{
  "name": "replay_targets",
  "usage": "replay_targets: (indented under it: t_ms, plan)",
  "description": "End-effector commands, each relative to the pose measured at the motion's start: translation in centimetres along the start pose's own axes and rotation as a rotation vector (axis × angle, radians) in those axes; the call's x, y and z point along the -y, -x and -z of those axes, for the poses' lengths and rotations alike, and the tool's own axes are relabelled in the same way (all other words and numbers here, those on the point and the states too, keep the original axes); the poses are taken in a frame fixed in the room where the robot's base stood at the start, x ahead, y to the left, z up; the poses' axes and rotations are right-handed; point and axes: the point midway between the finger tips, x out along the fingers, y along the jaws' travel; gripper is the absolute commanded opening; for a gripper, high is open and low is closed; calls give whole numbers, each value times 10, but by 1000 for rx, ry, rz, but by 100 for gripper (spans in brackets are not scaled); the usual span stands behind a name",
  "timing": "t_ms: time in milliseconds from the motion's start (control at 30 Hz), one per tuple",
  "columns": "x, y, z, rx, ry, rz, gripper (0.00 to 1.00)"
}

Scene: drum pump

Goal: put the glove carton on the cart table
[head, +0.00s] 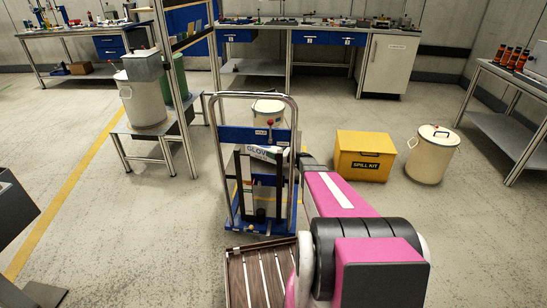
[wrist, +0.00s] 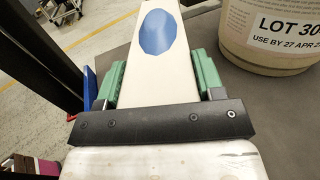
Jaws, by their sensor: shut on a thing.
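The glove carton (head: 265,153) is white with a "GLOVE" label and shows at the cart (head: 229,200), a blue cart with a grey tube handle, in the head view. In the wrist view the carton (wrist: 155,75) is white with a blue oval. My gripper (wrist: 162,82) has its green fingers shut on the carton's two sides. A grey surface (wrist: 285,120), which looks like the cart table, lies below and to the right. I cannot tell whether the carton touches it. In the head view my arm partly covers the cart's right side.
A cream drum (wrist: 275,30) with a "LOT 30" label stands on the grey surface, close right of the carton. A yellow spill kit box (head: 363,156) and a lidded white drum (head: 433,155) stand on the floor to the right. A shelf post (head: 173,80) rises behind left.

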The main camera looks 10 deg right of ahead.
Motion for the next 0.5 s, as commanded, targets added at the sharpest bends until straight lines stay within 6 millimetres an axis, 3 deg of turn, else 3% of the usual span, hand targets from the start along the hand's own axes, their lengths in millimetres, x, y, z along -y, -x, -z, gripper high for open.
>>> replay_targets:
  t_ms: [200,500]
  plan:
    - [1,0,28,0,-1,0,27]
    - [0,0,31,1,0,-1,27]
